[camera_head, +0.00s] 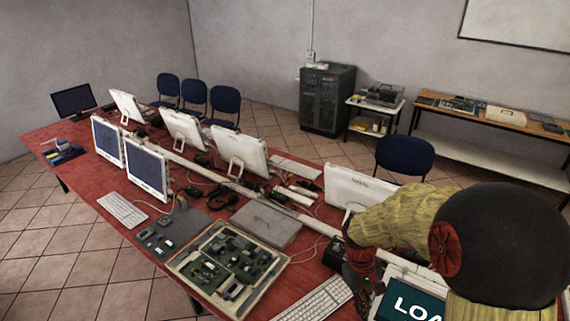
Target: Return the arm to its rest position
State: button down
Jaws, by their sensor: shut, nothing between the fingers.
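My arm fills the lower right, with pale yellow links and a large dark rounded joint with a red cap. It bends down toward the red table (85,190), over its near right end. My gripper (362,285) hangs at the arm's far end, dark and small, beside a screen showing the letters "LOA" (408,306). It is shut, with nothing seen in it. Its fingertips are partly hidden, and I cannot tell whether they touch the table.
Near my gripper lie a white keyboard (316,300), a circuit board panel (228,264) and a grey closed case (266,224). White monitors (357,186) and cables crowd the table's middle. A blue chair (404,156) stands behind. Tiled floor (60,270) is free at left.

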jog(key=s+a+r+m+t+y+b, duration=0.1)
jog(key=s+r+m+t+b, duration=0.1)
jog(key=s+b, duration=0.5)
jog(key=s+a+r+m+t+b, duration=0.1)
jog(key=s+r+m+t+b, duration=0.1)
jog(key=s+r+t+b, duration=0.3)
jog(key=s+t+b, duration=0.1)
jog(key=s+b, duration=0.1)
jog(key=b, duration=0.2)
jog(key=shift+s+a+y, duration=0.2)
jog(key=shift+a+y, duration=0.15)
jog(key=shift+y, duration=0.05)
